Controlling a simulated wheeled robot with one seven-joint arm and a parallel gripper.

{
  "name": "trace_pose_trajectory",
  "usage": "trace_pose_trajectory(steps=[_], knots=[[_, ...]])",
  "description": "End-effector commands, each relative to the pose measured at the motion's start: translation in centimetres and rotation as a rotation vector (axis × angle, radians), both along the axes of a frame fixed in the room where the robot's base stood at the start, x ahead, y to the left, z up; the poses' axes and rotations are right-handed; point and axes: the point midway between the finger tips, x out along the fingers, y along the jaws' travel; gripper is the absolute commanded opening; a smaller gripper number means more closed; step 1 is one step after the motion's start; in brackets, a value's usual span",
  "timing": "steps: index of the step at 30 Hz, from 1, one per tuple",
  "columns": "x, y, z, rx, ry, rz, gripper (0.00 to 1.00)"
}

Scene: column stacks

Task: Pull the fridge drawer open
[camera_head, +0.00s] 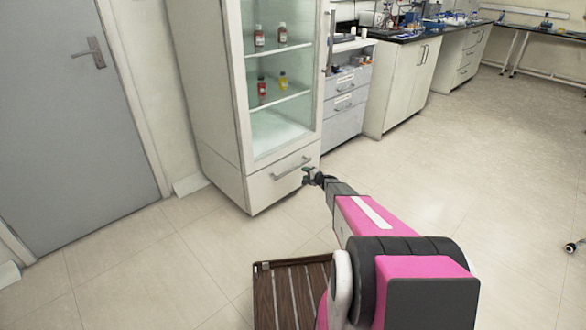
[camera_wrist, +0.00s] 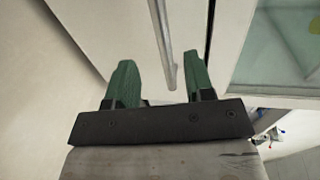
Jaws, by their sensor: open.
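The fridge (camera_head: 232,120) is a tall white cabinet with a glass door, and its drawer (camera_head: 262,187) is at the bottom, shut. The drawer has a grey bar handle (camera_head: 292,168). My gripper (camera_head: 309,176) is in front of the drawer, near the right end of the handle. In the wrist view my gripper (camera_wrist: 160,82) has its two green fingers spread apart. The handle (camera_wrist: 163,45) reaches down between the fingers in that view, and its end lies between them. I cannot tell whether a finger touches it. The drawer front (camera_wrist: 110,30) fills much of the wrist view.
Bottles stand on the shelves behind the fridge's glass (camera_head: 275,85). A grey drawer unit (camera_head: 345,105) stands to the fridge's right, then white cabinets (camera_head: 400,85). A grey door (camera_head: 65,130) is at the left. The floor (camera_head: 440,190) on the right is mostly clear.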

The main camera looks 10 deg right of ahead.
Motion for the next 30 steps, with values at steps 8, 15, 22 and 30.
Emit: trace_pose_trajectory(steps=[8,15,22,30], knots=[[2.1,1.5,-0.5,-0.001,0.0,0.002,0.48],[5.6,3.9,-1.3,-0.002,0.0,0.002,0.48],[8.0,5.8,-1.9,0.0,0.0,0.003,0.48],[8.4,6.2,-2.0,-0.001,0.0,0.002,0.48]])
